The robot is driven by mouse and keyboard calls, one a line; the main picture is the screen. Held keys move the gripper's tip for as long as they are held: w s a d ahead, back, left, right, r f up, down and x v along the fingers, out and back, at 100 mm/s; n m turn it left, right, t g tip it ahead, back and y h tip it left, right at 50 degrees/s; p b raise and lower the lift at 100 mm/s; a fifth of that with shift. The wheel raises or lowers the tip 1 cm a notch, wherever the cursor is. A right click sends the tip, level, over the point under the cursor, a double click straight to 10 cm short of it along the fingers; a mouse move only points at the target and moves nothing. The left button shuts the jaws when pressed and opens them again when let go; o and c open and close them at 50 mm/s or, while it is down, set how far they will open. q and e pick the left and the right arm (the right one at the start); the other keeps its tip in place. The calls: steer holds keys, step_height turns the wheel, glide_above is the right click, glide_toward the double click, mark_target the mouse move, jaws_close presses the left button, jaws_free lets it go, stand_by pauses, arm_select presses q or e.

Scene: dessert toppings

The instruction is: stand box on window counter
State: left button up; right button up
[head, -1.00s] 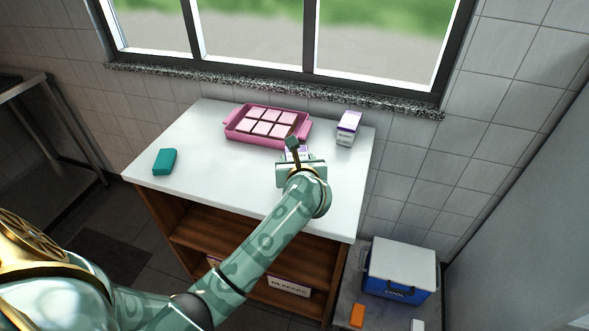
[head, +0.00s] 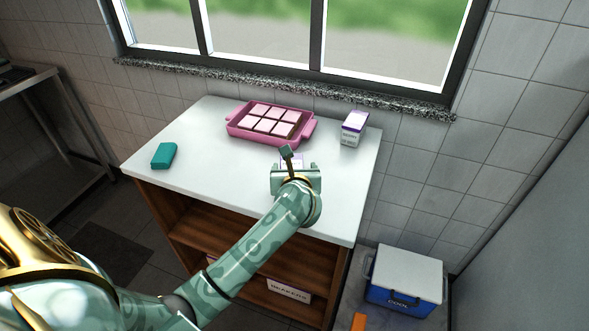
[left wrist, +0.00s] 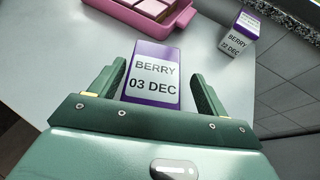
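A small purple-and-white box labelled "BERRY 03 DEC" (left wrist: 154,80) is on the white counter (head: 215,150), between the fingers of my left gripper (head: 294,168). In the left wrist view the left gripper (left wrist: 157,72) is open, with a gap on each side of the box. In the head view the hand hides most of this box. A second purple-and-white box, "BERRY 22 DEC" (head: 353,130), stands at the counter's back right and shows in the left wrist view (left wrist: 239,38). My right gripper is not in view.
A pink tray (head: 240,131) with pale pink squares lies behind the left gripper. A teal block (head: 164,155) lies at the counter's left. The granite window sill (head: 270,88) runs behind. A blue cooler (head: 400,275) with a white lid is at lower right. The counter's left-middle is clear.

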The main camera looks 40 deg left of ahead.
arm_select(q)
steer(key=shift+a+r, duration=0.1)
steer(key=p+v, duration=0.2)
steer(key=v, duration=1)
steer(key=shift+p, duration=0.4)
